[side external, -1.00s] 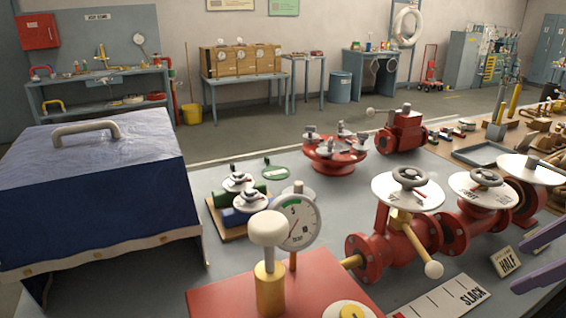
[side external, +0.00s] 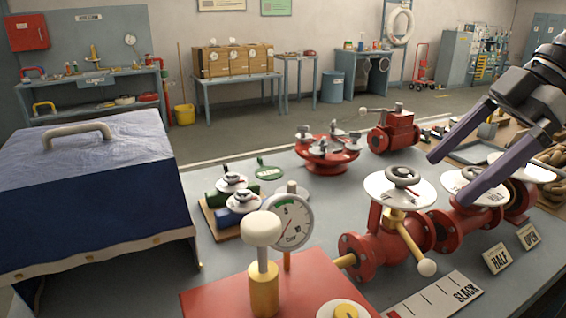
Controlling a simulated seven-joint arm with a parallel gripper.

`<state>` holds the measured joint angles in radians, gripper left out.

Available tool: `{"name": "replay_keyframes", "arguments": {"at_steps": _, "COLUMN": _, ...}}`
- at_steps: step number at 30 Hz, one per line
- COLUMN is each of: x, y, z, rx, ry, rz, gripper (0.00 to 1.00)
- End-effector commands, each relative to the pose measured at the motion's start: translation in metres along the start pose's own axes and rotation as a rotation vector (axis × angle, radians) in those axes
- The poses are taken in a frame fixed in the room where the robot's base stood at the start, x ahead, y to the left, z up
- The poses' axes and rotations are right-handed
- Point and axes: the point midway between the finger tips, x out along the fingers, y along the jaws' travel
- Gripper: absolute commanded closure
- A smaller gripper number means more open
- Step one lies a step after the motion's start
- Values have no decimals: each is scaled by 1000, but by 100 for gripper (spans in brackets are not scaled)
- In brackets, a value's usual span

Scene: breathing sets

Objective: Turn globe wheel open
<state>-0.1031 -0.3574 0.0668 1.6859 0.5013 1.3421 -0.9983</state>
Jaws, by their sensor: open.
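Three red flanged valves stand in a row on the grey table, each with a white dial disc and a handwheel on top. The left valve (side external: 373,247) has a grey handwheel (side external: 402,176) on its disc and a pale rod with a white ball end in front. The middle valve's disc (side external: 459,187) and wheel are partly hidden behind my gripper. The right valve's disc (side external: 527,172) shows beyond it. I cannot read which is the globe valve. My gripper (side external: 451,179) is open and empty, its purple-grey fingers reaching down-left over the middle valve; contact with the wheel is unclear.
Cards reading HALF (side external: 496,258) and OPEN (side external: 528,237) and a SLACK scale (side external: 440,296) lie in front.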

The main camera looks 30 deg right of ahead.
Motion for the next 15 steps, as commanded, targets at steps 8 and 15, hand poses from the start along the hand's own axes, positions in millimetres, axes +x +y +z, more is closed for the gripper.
{"name": "replay_keyframes", "arguments": {"at_steps": 8, "x": 4, "y": 10, "z": -50, "rx": -155, "ry": 67, "rz": -99, "gripper": 0}}
{"name": "replay_keyframes", "arguments": {"at_steps": 15, "x": 14, "y": 17, "z": -91, "rx": -274, "ry": 128, "rz": -185, "gripper": 0}}
